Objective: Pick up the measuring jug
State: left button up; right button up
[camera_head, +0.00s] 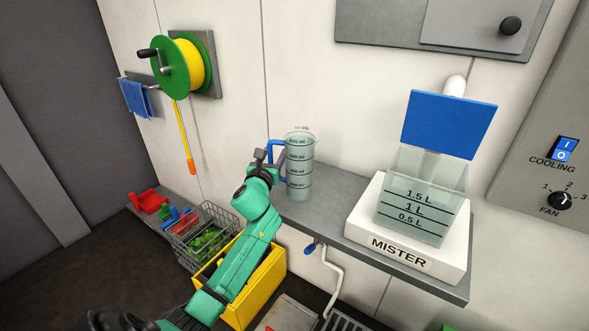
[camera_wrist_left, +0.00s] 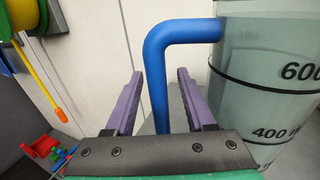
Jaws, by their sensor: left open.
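The measuring jug (camera_head: 300,168) is a clear, upright cylinder with black marks and a blue handle on its left side, standing on the grey shelf (camera_head: 325,200). In the left wrist view the jug (camera_wrist_left: 262,95) fills the right side, and its blue handle (camera_wrist_left: 157,80) comes down between the fingers. My left gripper (camera_head: 275,160) is at the handle, with its purple fingers open on either side of it. The left wrist view shows this gripper (camera_wrist_left: 160,74) with gaps beside the handle. My right gripper is not in view.
The mister (camera_head: 405,245), with a clear tank and raised blue lid, stands right of the jug on the shelf. A yellow crate (camera_head: 278,270) and a wire basket (camera_head: 182,250) are below. A green and yellow reel (camera_head: 185,67) hangs on the wall close behind.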

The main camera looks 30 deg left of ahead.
pick_arm(q)
jog(key=shift+s, duration=0.15)
grip_shut()
dwell(1.1)
jog(key=shift+r, duration=0.2)
